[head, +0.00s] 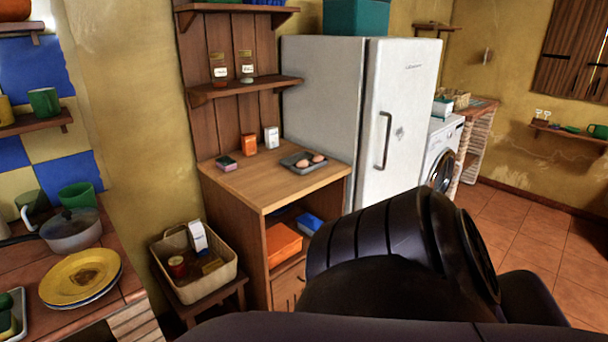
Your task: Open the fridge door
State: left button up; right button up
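The white fridge (325,85) stands in the middle of the head view, behind and to the right of a wooden cabinet. Its door (408,100) faces right and looks closed. A dark vertical handle (386,140) is on the door's left part. A black arm link of mine fills the lower middle and right and covers the foot of the fridge. Neither of my grippers shows, and nothing is seen touching the handle.
The wooden cabinet (265,185) holds a tray with eggs (303,162) and small boxes. A basket (195,270) sits on a stool at its left. A washing machine (442,155) stands right of the fridge. Tiled floor (520,225) is clear at the right.

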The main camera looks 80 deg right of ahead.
aim_at(401, 77)
jog(key=z, duration=3.15)
jog(key=i+u, duration=0.1)
jog(key=u, duration=0.25)
jog(key=l+u, duration=0.15)
jog(key=u, duration=0.2)
jog(key=i+l+u, duration=0.1)
jog(key=u, duration=0.25)
jog(key=i+l+u, duration=0.25)
jog(key=l, duration=0.15)
jog(key=l+u, duration=0.3)
jog(key=i+l+u, duration=0.1)
jog(key=l, duration=0.35)
jog(key=i+l, duration=0.15)
jog(key=l, duration=0.35)
jog(key=u, duration=0.05)
